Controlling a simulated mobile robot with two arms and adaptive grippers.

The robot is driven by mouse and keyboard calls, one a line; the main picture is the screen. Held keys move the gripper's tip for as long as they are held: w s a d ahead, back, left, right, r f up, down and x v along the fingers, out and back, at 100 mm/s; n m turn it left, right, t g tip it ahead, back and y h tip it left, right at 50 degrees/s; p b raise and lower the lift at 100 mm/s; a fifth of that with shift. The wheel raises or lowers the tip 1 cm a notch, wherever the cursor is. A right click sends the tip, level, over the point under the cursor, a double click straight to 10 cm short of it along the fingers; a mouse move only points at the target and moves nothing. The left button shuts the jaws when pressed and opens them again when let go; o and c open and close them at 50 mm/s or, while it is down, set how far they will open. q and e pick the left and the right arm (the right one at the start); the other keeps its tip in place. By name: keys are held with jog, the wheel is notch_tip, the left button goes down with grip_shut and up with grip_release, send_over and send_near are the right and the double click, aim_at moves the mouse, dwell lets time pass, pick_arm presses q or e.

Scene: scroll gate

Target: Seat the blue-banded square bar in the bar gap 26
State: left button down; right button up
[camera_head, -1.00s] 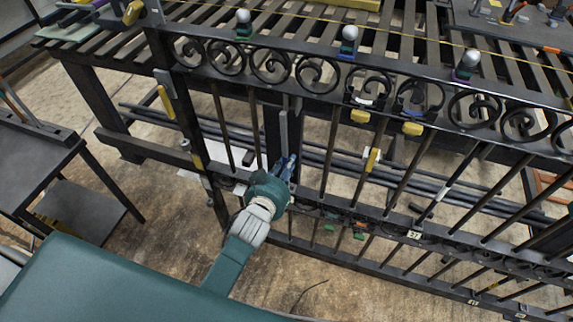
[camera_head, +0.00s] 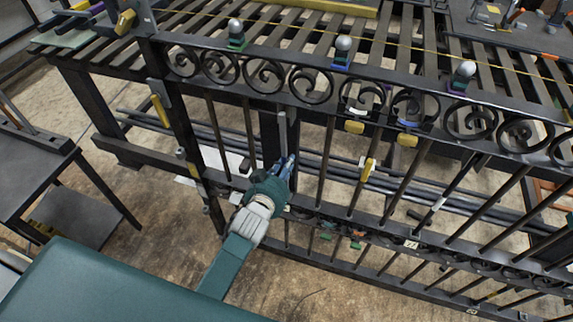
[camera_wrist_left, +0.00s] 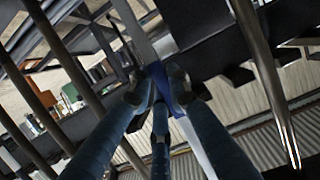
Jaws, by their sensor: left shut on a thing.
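My left gripper (camera_head: 286,166) is at the gate's front, between the scroll row and the lower rail, left of centre in the head view. It is shut on the light grey square bar (camera_head: 283,128), which stands roughly upright above the fingers. In the left wrist view, the fingers (camera_wrist_left: 160,88) close around the bar at its blue band (camera_wrist_left: 155,70), and the grey bar shaft (camera_wrist_left: 136,30) runs on beyond them. The gripper hides the bar's lower end in the head view. I cannot read which gap is 26. My right gripper is not in view.
The black gate has a row of scrolls (camera_head: 310,85) and dark upright bars (camera_head: 327,160) on both sides of the gripper. Yellow blocks (camera_head: 355,127) sit under the scrolls. A numbered tag (camera_head: 411,244) is on the lower rail. A dark side table (camera_head: 35,165) stands at the left.

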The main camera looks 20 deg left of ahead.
pick_arm(q)
jog(key=shift+f+b, duration=0.5)
jog(key=shift+f, duration=0.1)
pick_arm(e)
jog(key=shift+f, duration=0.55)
pick_arm(q)
jog(key=shift+f, duration=0.1)
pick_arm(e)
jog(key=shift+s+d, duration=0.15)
pick_arm(q)
jog(key=shift+f, duration=0.15)
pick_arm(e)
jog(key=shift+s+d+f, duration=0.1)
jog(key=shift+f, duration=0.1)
pick_arm(q)
jog(key=shift+f+b, duration=0.1)
jog(key=shift+b, duration=0.2)
jog(key=shift+s+f, duration=0.15)
jog(key=shift+f, duration=0.05)
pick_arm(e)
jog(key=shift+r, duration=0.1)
pick_arm(q)
jog(key=shift+p, duration=0.3)
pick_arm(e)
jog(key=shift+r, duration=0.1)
